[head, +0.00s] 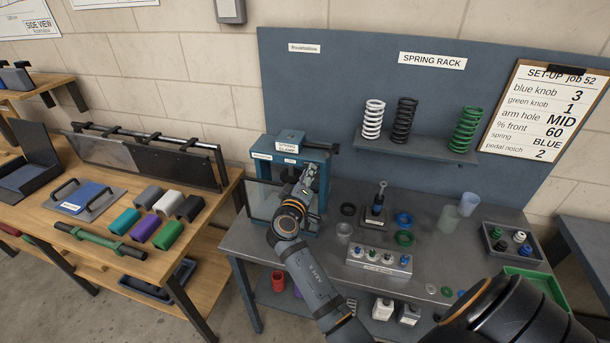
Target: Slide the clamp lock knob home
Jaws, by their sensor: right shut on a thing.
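The blue spring clamp (322,160) stands at the left end of the grey bench, with a "SPRING CLAMP" label on top and small labels along its beam. A black bar (330,147) sticks out to the right at its top. My right gripper (306,174) is at the front of the clamp, just below the beam, shut on a small part there that I take to be the clamp lock knob. The fingers hide that part, so how far along its slide it sits cannot be seen. My left gripper is not in view.
White, black and green springs stand on the spring rack shelf (420,147). A block with several knobs (378,260), rings and cups lie right of the clamp. A clear panel (262,203) stands at the clamp's left. A wooden table (110,215) with coloured parts is further left.

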